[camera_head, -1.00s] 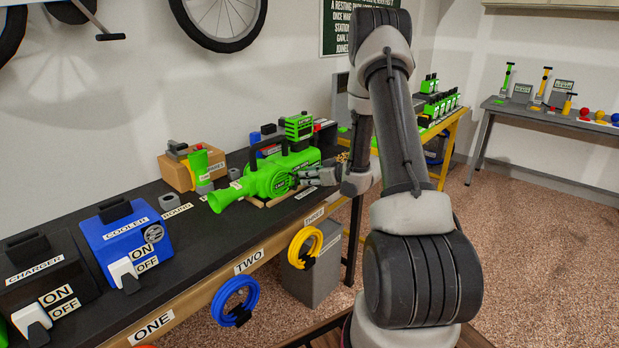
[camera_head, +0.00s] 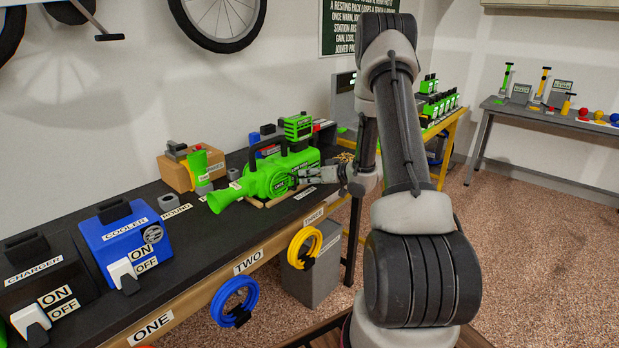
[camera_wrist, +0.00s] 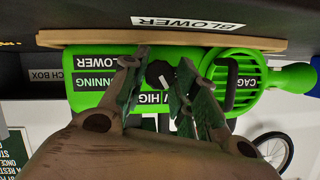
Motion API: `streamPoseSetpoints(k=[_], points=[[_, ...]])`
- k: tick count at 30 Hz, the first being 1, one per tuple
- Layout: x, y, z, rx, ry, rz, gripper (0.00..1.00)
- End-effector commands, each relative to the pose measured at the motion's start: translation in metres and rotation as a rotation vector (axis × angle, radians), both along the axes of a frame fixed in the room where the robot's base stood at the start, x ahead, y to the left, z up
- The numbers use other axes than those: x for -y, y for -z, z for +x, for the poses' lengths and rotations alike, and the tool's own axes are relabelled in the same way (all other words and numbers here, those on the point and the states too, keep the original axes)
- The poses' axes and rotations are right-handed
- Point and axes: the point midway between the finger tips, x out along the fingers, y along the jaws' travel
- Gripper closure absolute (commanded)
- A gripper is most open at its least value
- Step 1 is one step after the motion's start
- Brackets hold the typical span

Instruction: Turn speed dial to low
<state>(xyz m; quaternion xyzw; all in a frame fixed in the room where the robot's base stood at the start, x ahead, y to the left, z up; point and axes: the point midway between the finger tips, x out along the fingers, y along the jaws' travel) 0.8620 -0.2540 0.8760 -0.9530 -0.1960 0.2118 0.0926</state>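The green blower (camera_head: 270,178) stands on the black bench, its nozzle pointing left in the head view. In the wrist view, the upside-down blower body (camera_wrist: 85,92) fills the middle. Its black round dial (camera_wrist: 159,74) has a white pointer mark. A label beside the dial reads "HIGH"; the text next to it is partly covered by a finger. My gripper (camera_wrist: 158,80) is open, with one finger on each side of the dial and a visible gap. I cannot tell whether either finger touches it. In the head view my gripper (camera_head: 305,173) is at the blower's front side.
A round grille with a black handle (camera_wrist: 230,82) lies close beside my right finger in the wrist view. A wooden base board (camera_wrist: 170,40) lies under the blower. A blue cooler (camera_head: 125,240) and a black charger (camera_head: 45,280) stand further left on the bench.

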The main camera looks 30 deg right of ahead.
Motion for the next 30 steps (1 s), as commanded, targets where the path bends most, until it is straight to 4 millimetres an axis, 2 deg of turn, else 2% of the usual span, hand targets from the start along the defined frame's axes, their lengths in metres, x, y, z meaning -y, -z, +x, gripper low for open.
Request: streamPoseSetpoints(k=[10,14,17,24,30], points=[[0.000,0.000,0.000,0.000,0.001,0.000,0.62],[0.005,-0.003,-0.006,0.001,0.003,-0.001,0.62],[0.012,-0.010,-0.020,0.000,0.004,-0.001,0.62],[0.035,-0.029,-0.065,0.002,0.007,-0.001,0.62],[0.046,-0.040,-0.092,0.000,0.002,0.000,0.62]])
